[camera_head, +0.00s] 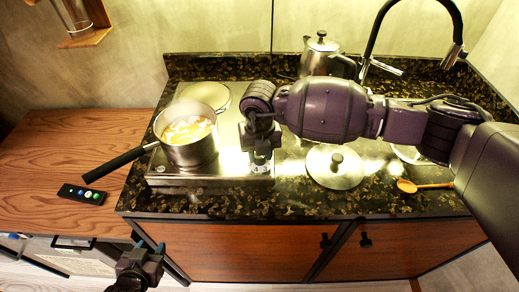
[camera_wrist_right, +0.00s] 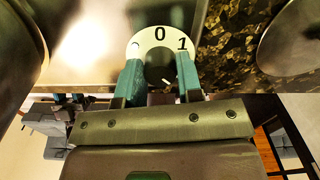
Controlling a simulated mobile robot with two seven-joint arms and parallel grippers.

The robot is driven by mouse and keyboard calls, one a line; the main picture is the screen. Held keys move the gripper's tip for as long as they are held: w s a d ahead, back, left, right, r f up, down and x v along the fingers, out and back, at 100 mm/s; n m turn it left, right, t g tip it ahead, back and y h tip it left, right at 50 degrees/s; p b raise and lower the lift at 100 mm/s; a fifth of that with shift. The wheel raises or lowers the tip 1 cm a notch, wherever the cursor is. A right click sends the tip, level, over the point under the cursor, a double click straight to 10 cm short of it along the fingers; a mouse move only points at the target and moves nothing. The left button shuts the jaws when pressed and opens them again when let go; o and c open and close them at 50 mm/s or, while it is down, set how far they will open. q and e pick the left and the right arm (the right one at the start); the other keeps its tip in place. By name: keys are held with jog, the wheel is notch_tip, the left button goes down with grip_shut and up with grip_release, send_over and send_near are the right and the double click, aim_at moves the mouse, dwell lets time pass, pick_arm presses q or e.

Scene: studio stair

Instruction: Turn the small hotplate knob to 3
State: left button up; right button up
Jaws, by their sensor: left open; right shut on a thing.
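The hotplate (camera_head: 215,165) stands on the dark speckled counter, with a pot on its left side. In the right wrist view, a white dial ring (camera_wrist_right: 135,47) with 0 and 1 showing surrounds a dark grey knob (camera_wrist_right: 158,68). My right gripper (camera_head: 261,160) is at the hotplate's front right corner. Its teal fingers (camera_wrist_right: 160,80) are shut on the knob, one on each side. The fingers hide the rest of the numbers, and I cannot tell the setting. My left gripper (camera_head: 140,262) is open and empty, low in front of the cabinets.
A pot (camera_head: 190,152) of food has its long handle pointing left over the wooden top (camera_head: 60,150), where a black remote (camera_head: 82,194) lies. A lid (camera_head: 334,167), a wooden spoon (camera_head: 420,186) and a steel kettle (camera_head: 318,57) are right of the hotplate.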

jog(key=shift+w+r+m+p, duration=0.1)
jog(key=shift+m+p, duration=0.2)
jog(key=shift+m, duration=1)
jog(key=o, duration=0.9)
notch_tip(320, 180, up, 11)
jog(key=shift+f+b, duration=0.15)
jog(key=shift+b, duration=0.15)
